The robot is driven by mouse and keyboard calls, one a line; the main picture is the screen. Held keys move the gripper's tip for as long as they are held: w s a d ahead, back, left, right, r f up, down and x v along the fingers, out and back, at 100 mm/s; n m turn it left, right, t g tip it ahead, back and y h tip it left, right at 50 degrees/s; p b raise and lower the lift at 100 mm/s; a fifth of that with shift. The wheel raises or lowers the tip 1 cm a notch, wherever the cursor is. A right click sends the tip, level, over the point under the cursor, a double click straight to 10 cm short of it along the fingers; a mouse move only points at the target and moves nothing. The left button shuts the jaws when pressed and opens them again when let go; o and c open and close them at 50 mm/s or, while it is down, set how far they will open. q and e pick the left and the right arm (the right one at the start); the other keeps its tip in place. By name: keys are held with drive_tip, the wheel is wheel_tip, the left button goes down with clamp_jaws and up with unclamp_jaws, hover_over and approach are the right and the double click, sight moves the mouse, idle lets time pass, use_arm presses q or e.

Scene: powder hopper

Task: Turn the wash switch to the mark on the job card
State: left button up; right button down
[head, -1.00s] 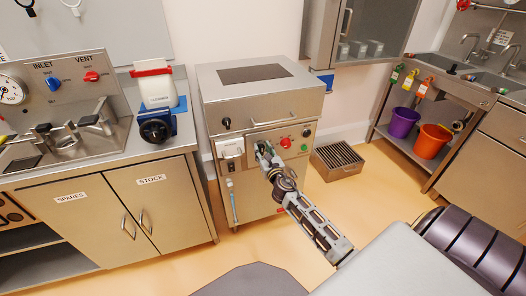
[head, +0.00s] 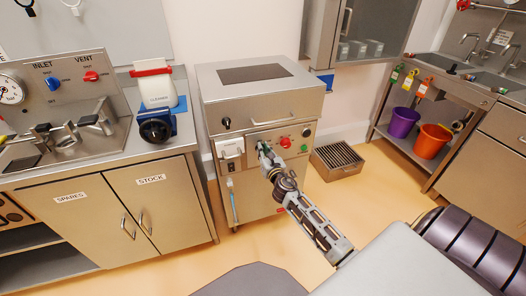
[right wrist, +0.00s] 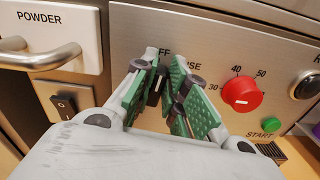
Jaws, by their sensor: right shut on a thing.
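The wash switch (right wrist: 154,87) is a small black knob with a pale line on the machine's steel front, seen in the right wrist view. Lettering above it is partly hidden; "FF" and "USE" show. My right gripper (right wrist: 163,80) has its green-padded fingers on both sides of the knob and is shut on it. In the head view my right gripper (head: 264,148) reaches the front of the steel machine (head: 262,100) and hides the switch. My left gripper is not in view. I cannot make out a readable job card.
Right of the switch are a red dial (right wrist: 242,93) marked 30, 40 and 50, and a green start button (right wrist: 271,125). To the left are the powder drawer's handle (right wrist: 38,55) and a black rocker switch (right wrist: 66,104). A slatted box (head: 338,160) stands on the floor.

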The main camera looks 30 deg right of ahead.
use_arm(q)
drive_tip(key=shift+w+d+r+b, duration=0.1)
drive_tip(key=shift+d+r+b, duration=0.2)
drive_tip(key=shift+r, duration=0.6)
use_arm(e)
drive_tip(key=m, duration=0.4)
drive_tip(key=d+m, duration=0.1)
drive_tip(key=m, duration=0.2)
drive_tip(key=shift+s+f, duration=0.15)
drive_tip(key=shift+f, duration=0.1)
drive_tip(key=shift+m, duration=0.3)
drive_tip(key=c, duration=1.4)
unclamp_jaws()
drive_tip(key=shift+c, duration=0.2)
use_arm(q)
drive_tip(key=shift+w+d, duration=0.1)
use_arm(e)
drive_tip(key=shift+s, duration=0.15)
